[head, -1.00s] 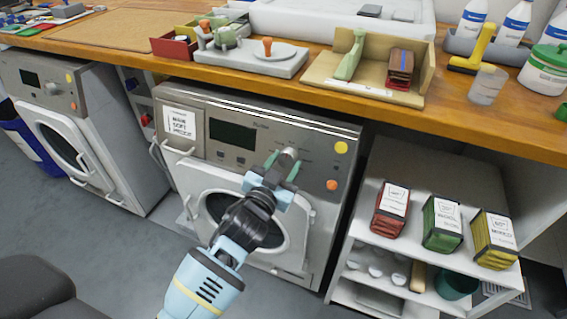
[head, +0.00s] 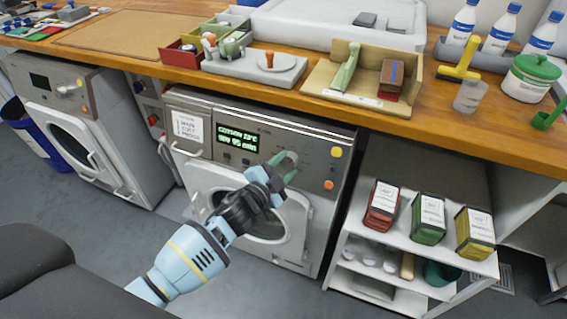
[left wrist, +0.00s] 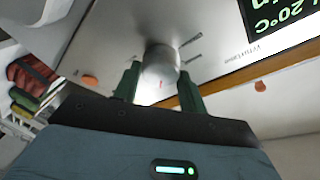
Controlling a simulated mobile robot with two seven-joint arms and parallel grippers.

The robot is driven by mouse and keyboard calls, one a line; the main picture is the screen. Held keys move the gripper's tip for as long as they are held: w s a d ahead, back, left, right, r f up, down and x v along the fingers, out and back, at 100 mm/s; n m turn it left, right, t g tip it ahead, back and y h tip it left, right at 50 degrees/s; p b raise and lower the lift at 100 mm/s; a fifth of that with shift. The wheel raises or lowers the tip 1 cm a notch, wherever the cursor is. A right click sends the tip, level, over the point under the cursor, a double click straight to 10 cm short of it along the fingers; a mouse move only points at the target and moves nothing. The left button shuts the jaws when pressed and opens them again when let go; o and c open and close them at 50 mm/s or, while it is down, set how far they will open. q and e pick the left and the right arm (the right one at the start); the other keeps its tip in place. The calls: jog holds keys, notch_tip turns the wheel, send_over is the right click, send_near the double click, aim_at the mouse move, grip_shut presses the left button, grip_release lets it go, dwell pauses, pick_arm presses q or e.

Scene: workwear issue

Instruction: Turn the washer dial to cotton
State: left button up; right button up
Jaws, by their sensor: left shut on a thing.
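The washer (head: 315,150) under the counter has a grey panel with a lit display (head: 237,137) of green text, too small to read surely. The wrist view shows part of this display (left wrist: 285,15), upside down, with "20°C" on it. The round metal dial (left wrist: 161,62) sits between the green fingers of my left gripper (left wrist: 158,88) and bears a small red mark. In the head view my left gripper (head: 281,170) is shut on the dial, whose face is mostly hidden by the fingers. My right gripper is in neither view.
A second washer (head: 70,110) stands at the left. A shelf unit (head: 395,255) with red, green and yellow packs stands close on the right. The wooden counter (head: 290,97) overhangs the panel and holds trays and bottles. The grey floor in front is open.

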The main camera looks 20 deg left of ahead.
pick_arm(q)
jog(key=shift+m, duration=0.4)
jog(key=o, duration=0.8)
jog(key=shift+o, duration=0.8)
jog(key=v, duration=0.7)
jog(key=shift+s+p, duration=0.35)
jog(key=shift+p, duration=0.1)
jog(key=shift+a+r, duration=0.1)
jog(key=shift+a, duration=0.05)
